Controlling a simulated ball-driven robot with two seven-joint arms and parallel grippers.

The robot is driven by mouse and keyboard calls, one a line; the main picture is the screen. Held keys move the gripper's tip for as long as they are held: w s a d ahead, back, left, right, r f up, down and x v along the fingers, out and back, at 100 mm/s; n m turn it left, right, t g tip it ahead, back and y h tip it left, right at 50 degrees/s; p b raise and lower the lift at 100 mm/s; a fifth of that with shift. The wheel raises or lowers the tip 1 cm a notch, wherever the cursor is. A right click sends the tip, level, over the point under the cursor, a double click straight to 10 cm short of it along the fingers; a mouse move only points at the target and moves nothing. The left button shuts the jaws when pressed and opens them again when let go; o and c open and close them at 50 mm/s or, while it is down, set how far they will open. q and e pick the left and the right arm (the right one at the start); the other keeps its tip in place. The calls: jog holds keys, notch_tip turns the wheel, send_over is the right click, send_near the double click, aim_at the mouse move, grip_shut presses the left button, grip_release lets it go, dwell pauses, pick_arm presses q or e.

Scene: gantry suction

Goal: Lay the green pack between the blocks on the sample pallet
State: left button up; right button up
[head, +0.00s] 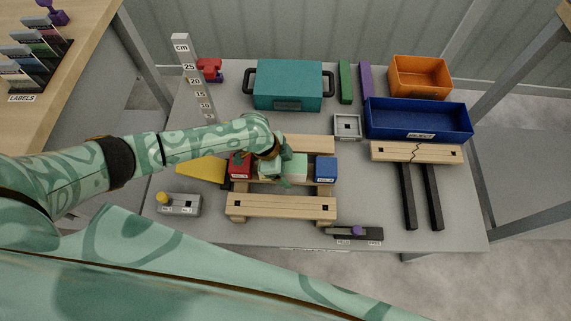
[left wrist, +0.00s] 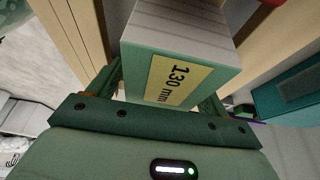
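The green pack (head: 298,164) is pale green and lies between a red block (head: 240,163) on the left and a blue block (head: 326,168) on the right. These are over the slatted wooden sample pallet (head: 282,206). My left gripper (head: 280,167) covers the pack's left part. In the left wrist view the pack (left wrist: 150,58) shows a yellow "130 mm" label, and the fingers of my left gripper (left wrist: 165,95) lie against its two sides. Whether the pack rests on the slats is hidden. My right gripper is not in view.
A teal case (head: 288,84) stands behind the pallet. A blue bin (head: 417,121), an orange bin (head: 420,77) and a cracked wooden board (head: 416,153) are on the right. A yellow wedge (head: 203,170) is at the left, near a height scale (head: 190,72). A dark slider fixture (head: 358,233) is in front.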

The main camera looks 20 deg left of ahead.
pick_arm(q)
jog(key=p+v, duration=0.7)
jog(key=v, duration=0.9)
jog(key=shift+p, duration=0.3)
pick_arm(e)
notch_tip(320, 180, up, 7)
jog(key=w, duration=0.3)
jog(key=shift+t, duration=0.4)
pick_arm(q)
jog(key=shift+s+a, duration=0.15)
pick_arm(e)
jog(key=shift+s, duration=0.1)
